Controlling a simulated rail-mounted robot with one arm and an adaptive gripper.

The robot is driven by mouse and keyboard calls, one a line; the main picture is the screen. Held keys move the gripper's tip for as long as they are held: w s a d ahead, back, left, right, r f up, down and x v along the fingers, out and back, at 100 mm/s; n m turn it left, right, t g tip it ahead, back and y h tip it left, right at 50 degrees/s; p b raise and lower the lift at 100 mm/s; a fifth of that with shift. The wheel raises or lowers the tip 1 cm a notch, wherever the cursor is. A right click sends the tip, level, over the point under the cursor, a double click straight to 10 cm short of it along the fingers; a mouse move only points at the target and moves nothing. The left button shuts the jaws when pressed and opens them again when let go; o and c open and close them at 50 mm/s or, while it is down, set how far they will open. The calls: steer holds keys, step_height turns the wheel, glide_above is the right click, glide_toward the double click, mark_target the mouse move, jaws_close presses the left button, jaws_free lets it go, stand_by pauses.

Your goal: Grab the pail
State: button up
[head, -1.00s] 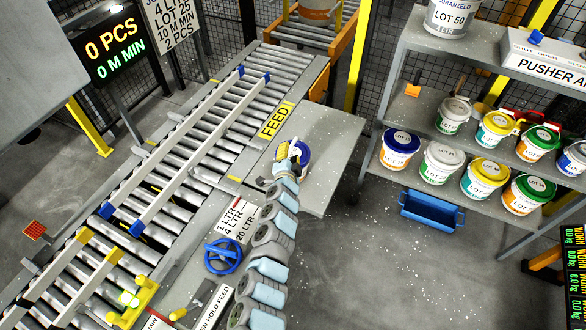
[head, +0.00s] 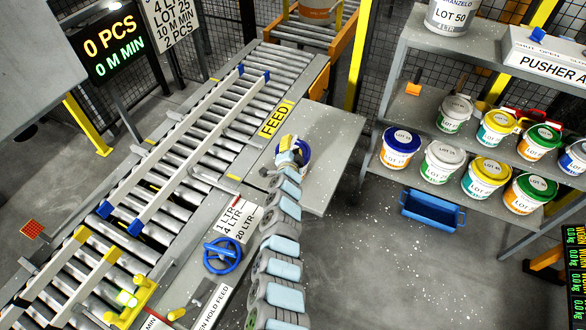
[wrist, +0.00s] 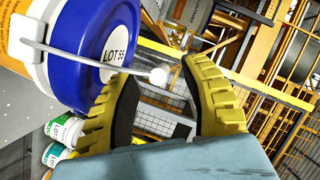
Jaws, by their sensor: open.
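The pail (wrist: 62,50) is white with a blue lid marked LOT 55 and an orange label, and fills the upper left of the wrist view. In the head view the pail (head: 305,155) stands on the grey side table, largely hidden behind my gripper. Its wire handle ends in a white knob (wrist: 158,76) that shows between the fingers. My gripper (wrist: 160,85) is open, with two yellow ribbed fingers. One finger overlaps the lid's edge in the wrist view; whether it touches, I cannot tell. My gripper also shows in the head view (head: 288,146).
The grey side table (head: 338,135) has free room right of the pail. A roller conveyor (head: 180,130) runs along the left. A shelf (head: 410,110) with several lidded pails and a hanging blue bin (head: 432,211) stands at the right.

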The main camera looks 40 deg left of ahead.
steer(key=shift+w+a+f+b, duration=0.15)
steer(key=shift+w+a+b, duration=0.2)
steer(key=shift+w+a, duration=0.15)
steer(key=shift+w, duration=0.35)
jaws_close()
